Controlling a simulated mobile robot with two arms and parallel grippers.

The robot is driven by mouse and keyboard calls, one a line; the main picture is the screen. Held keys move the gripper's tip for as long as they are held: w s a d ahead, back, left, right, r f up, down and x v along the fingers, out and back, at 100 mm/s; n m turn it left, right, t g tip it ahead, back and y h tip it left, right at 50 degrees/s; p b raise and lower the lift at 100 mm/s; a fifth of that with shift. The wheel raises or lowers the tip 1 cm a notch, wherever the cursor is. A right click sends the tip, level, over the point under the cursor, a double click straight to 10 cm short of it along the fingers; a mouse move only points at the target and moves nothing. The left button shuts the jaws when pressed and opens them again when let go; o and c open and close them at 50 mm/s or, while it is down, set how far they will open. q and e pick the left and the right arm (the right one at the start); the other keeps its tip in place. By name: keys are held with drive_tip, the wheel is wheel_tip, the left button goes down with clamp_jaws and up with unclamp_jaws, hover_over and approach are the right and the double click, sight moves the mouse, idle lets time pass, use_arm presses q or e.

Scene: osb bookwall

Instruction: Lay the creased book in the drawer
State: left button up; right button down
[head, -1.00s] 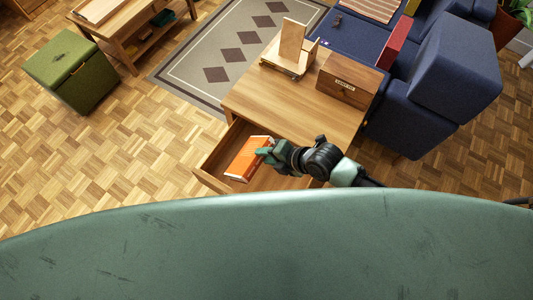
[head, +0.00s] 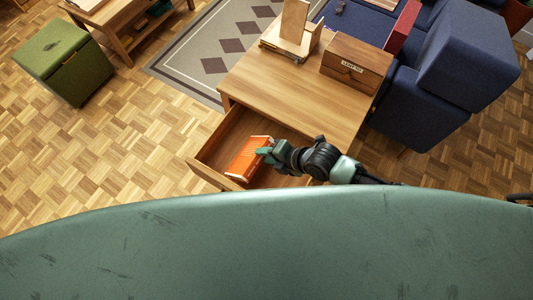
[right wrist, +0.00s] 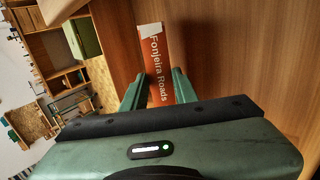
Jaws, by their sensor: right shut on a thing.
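No crease is clear at this size. My left gripper is not in view.
On the table top stand a wooden box (head: 356,69) with a label and a wooden book stand (head: 294,25). A blue armchair (head: 425,100) is close on the right. A green ottoman (head: 60,68) stands far left on open parquet. My own green body fills the front.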

drive_tip(key=shift+f, duration=0.3)
drive_tip(key=c, duration=1)
unclamp_jaws()
drive_tip(key=shift+p+v, duration=3.35)
drive_tip(key=shift+v, duration=1.15)
wheel_tip(320, 180, up, 12)
drive_tip(key=p, duration=1)
drive_tip(key=shift+p, duration=0.4)
